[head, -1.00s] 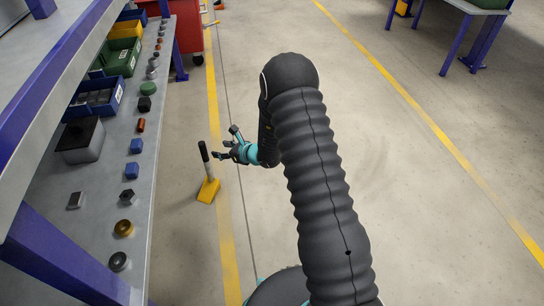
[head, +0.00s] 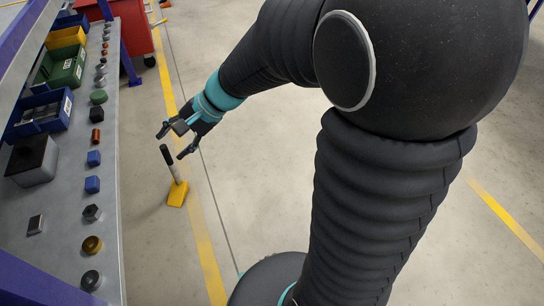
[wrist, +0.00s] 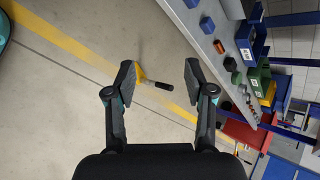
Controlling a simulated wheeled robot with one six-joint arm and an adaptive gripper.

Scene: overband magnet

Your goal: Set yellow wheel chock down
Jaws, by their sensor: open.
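The yellow wheel chock (head: 178,193) rests on the concrete floor beside the yellow floor line, with its dark-gripped handle (head: 167,157) pointing up at a slant. In the wrist view the chock (wrist: 139,73) lies below the jaws, its yellow body near the left finger and its dark handle end between the fingers. My gripper (head: 173,142) is open and empty, above the handle's top in the head view. It also shows open in the wrist view (wrist: 159,70). A clear gap between the fingers and the handle seems to show, though the exact distance is hard to tell.
A grey bench (head: 62,200) with bins and several small parts runs along the left. A red cabinet (head: 133,35) stands at the back left. The floor around the chock is clear. My own arm hides much of the right side.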

